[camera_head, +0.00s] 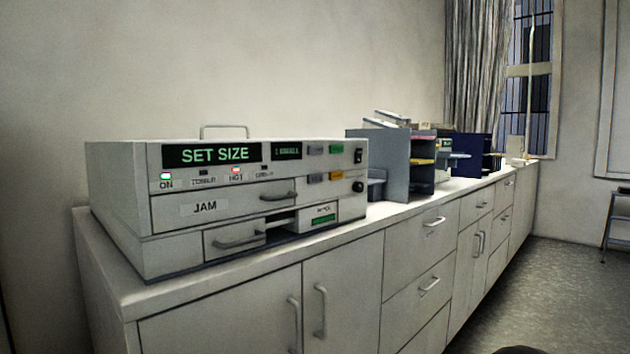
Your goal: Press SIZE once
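A white box-shaped machine (130,205) stands on the near end of the counter at the left. Its black display (212,153) reads "SET SIZE" in green letters, and a smaller dark display (287,151) beside it has text too small to read. To the right are a grey button (316,150), a green button (337,149), another grey button (317,178) and a yellow button (337,175). Their labels are too small to read, so I cannot tell which is SIZE. The ON lamp (165,176) is green and the HOT lamp (236,170) is red. Neither gripper is in view.
The long white counter (400,212) runs away to the right, with drawers and handles below. Grey shelf dividers (394,158) and other equipment stand farther along it. Open floor (560,290) lies at the right, with a small stand (616,225) at the edge.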

